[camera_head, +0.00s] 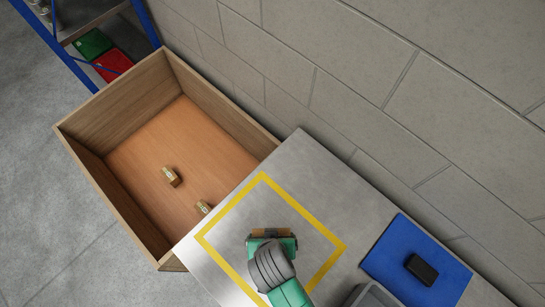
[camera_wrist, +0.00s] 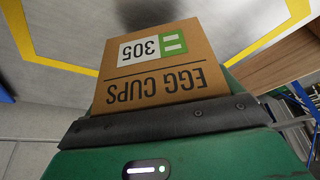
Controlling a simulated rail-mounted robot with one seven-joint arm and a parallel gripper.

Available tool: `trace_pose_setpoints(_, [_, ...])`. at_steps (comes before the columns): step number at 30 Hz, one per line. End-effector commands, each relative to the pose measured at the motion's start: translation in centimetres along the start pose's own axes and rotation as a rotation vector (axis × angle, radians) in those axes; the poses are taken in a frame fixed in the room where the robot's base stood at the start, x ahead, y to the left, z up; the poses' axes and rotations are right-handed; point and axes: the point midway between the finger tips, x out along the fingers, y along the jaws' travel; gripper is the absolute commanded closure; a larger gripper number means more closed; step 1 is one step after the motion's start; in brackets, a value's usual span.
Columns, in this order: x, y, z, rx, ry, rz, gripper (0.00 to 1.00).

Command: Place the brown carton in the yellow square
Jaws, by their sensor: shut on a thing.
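The brown carton (camera_wrist: 160,65), printed "EGG CUPS 305", is between the jaws of my gripper (camera_wrist: 175,118), which are shut on it. In the head view the carton (camera_head: 270,232) shows as a small brown strip beyond my green gripper (camera_head: 271,240). The yellow square (camera_head: 206,243) is an outline on the grey tabletop (camera_head: 300,150). The carton and gripper appear inside this outline in the head view. My gripper and arm hide much of the carton and the square's near side. I cannot tell whether the carton touches the tabletop.
A wooden box (camera_head: 110,210) left of the table holds two small brown items, one of them here (camera_head: 171,177). A blue mat (camera_head: 385,255) with a black object (camera_head: 421,269) lies at the right. A block wall (camera_head: 340,100) runs behind. A blue-framed shelf (camera_head: 150,22) stands upper left.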

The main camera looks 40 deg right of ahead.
Motion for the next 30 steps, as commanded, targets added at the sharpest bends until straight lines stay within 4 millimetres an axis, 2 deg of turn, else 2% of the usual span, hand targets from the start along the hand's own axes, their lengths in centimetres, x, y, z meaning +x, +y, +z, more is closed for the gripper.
trace_pose_setpoints(3, [0.3,-0.6,-0.8,0.000,0.002,-0.001,0.46])
trace_pose_setpoints(9, [3.3,-0.5,0.7,0.000,-0.002,0.000,0.46])
trace_pose_setpoints(20, [3.8,-0.5,0.9,0.000,0.000,-0.001,0.46])
trace_pose_setpoints(21, [3.8,-0.5,0.9,0.000,0.000,0.000,0.05])
trace_pose_setpoints(22, [3.8,-0.5,0.9,0.000,0.000,0.000,0.00])
trace_pose_setpoints(30, [3.3,-0.5,0.7,0.000,0.001,-0.001,0.00])
